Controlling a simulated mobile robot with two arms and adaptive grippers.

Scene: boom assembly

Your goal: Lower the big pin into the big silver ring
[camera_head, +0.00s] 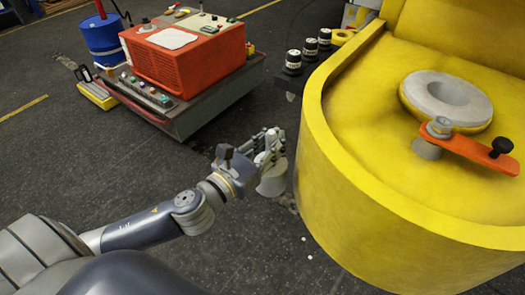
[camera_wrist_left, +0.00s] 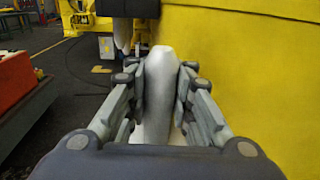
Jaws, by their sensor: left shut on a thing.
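The big silver ring (camera_head: 462,92) lies on top of the yellow boom part (camera_head: 345,190) at the right of the head view, its dark hole facing up. My left gripper (camera_head: 268,152) is left of the yellow part's curved wall, over the floor and well apart from the ring. It is shut on the big pin (camera_head: 273,182), a pale grey piece whose wider part shows below the fingers. In the left wrist view the pin (camera_wrist_left: 158,85) sits between the two rows of fingers, its rounded tapered end pointing away. My right gripper is not in view.
An orange lever (camera_head: 472,148) with a black knob and a small silver pin (camera_head: 440,127) lies in front of the ring. An orange machine (camera_head: 185,60) on a cart and a blue drum (camera_head: 103,38) stand at the upper left.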

